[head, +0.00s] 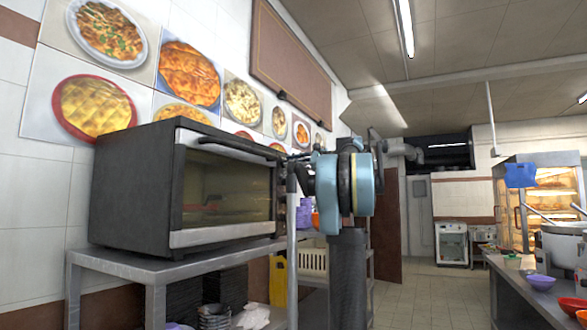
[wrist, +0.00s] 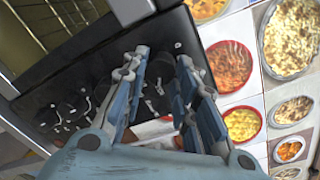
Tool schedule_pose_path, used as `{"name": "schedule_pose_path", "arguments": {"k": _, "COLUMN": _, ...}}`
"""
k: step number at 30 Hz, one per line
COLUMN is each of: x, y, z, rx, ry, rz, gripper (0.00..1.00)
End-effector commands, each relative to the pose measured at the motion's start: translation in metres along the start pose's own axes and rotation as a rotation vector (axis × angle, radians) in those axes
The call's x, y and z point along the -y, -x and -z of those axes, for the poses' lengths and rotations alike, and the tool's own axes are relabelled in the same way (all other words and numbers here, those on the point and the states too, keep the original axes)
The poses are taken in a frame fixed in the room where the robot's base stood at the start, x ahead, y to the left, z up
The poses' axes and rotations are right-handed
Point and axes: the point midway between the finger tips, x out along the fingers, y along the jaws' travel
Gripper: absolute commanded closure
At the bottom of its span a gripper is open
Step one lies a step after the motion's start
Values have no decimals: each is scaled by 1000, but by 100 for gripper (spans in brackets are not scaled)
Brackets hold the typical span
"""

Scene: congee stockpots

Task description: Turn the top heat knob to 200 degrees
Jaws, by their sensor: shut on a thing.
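The black oven (head: 190,190) stands on a metal table in the head view, its front facing right. Its control panel (wrist: 110,95) fills the middle of the wrist view, with black knobs and white markings. My gripper (wrist: 162,62) has its two blue fingers on either side of the top heat knob (wrist: 159,74), the one nearest the food pictures, and is shut on it. Another dark knob (wrist: 72,108) sits farther along the panel, clear of the fingers. In the head view my arm covers the panel. The knob's pointer and setting cannot be read.
The metal table (head: 125,264) under the oven holds dark trays and other items below. Food pictures (head: 190,75) hang on the wall behind. A counter (head: 530,290) with bowls runs along the right. The tiled floor (head: 430,295) between is clear.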

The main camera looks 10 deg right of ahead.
Motion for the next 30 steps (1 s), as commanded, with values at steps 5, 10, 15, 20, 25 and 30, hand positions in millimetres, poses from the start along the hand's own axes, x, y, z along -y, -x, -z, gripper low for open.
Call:
{"name": "schedule_pose_path", "arguments": {"k": 5, "x": -2, "y": 0, "z": 2, "rx": -2, "ry": -19, "rz": -4, "gripper": 97}}
{"name": "schedule_pose_path", "arguments": {"k": 10, "x": -2, "y": 0, "z": 2, "rx": -2, "ry": -22, "rz": -5, "gripper": 97}}
{"name": "schedule_pose_path", "arguments": {"k": 15, "x": -2, "y": 0, "z": 2, "rx": -2, "ry": -22, "rz": -5, "gripper": 97}}
{"name": "schedule_pose_path", "arguments": {"k": 20, "x": -2, "y": 0, "z": 2, "rx": -1, "ry": -21, "rz": -5, "gripper": 52}}
{"name": "schedule_pose_path", "arguments": {"k": 25, "x": -1, "y": 0, "z": 1, "rx": -1, "ry": -21, "rz": -3, "gripper": 52}}
{"name": "schedule_pose_path", "arguments": {"k": 30, "x": -1, "y": 2, "z": 1, "rx": -1, "ry": -22, "rz": -2, "gripper": 52}}
